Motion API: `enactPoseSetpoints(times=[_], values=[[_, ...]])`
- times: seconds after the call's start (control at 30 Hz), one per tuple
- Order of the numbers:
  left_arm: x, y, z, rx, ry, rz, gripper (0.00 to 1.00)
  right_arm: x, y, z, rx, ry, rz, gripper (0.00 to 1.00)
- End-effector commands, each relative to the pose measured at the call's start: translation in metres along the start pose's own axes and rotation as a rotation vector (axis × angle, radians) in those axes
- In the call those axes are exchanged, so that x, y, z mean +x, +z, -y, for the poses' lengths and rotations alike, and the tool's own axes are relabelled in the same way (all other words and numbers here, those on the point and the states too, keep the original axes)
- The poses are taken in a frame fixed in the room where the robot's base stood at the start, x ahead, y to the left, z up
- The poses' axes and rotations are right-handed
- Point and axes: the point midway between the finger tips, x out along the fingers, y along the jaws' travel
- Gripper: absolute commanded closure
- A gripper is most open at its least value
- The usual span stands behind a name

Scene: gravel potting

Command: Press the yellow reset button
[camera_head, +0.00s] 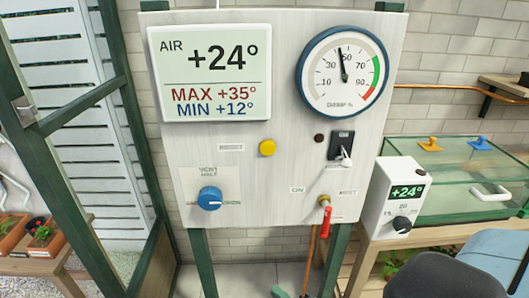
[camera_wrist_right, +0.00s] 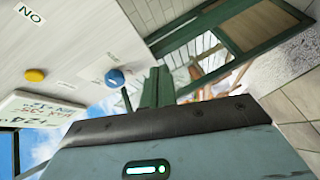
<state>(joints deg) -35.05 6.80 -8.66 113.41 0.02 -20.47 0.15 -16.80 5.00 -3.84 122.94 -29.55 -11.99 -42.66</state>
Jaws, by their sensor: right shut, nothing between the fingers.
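The yellow button (camera_head: 267,147) is a small round knob on the pale upright panel (camera_head: 285,190), right of a RESET label. It also shows at the left of the right wrist view (camera_wrist_right: 35,75). My right gripper shows in the right wrist view as a grey-blue body with a dark front edge (camera_wrist_right: 160,125). It is shut and empty, apart from the button; its fingertips are not clear. In the head view, dark and blue-grey parts of my right arm fill the lower right corner, below and right of the button. My left gripper is out of view.
The panel also bears a display (camera_head: 210,72), a round gauge (camera_head: 344,70), a blue knob (camera_head: 209,198), a black switch (camera_head: 342,145) and a red-handled lever (camera_head: 326,215). A white thermostat box (camera_head: 393,197) and glass case (camera_head: 460,170) stand at the right.

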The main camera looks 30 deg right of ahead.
Motion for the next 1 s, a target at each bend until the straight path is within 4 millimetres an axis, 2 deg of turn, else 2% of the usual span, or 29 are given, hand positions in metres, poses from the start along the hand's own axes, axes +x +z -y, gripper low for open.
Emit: enactPoseSetpoints(times=[0.03, 0.1, 0.2, 0.3, 0.43, 0.53, 0.63, 1.0], values=[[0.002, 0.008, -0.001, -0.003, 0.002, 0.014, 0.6, 0.013, -0.003, -0.027, -0.158, 0.087, -0.004, 1.0], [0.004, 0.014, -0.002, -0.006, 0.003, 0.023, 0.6, 0.024, -0.008, -0.068, -0.4, 0.208, 0.012, 1.0], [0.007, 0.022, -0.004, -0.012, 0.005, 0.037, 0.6, 0.033, -0.018, -0.126, -0.757, 0.381, 0.08, 1.0], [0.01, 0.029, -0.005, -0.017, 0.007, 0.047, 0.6, 0.033, -0.028, -0.178, -1.094, 0.53, 0.196, 1.0], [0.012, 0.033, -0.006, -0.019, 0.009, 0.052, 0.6, 0.024, -0.039, -0.228, -1.433, 0.657, 0.371, 1.0], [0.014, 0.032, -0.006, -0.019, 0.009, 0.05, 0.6, 0.018, -0.045, -0.251, -1.603, 0.709, 0.481, 1.0], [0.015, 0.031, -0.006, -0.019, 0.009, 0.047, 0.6, 0.014, -0.048, -0.263, -1.699, 0.73, 0.55, 1.0], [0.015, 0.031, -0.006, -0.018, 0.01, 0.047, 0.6, 0.012, -0.05, -0.268, -1.737, 0.737, 0.578, 1.0]])
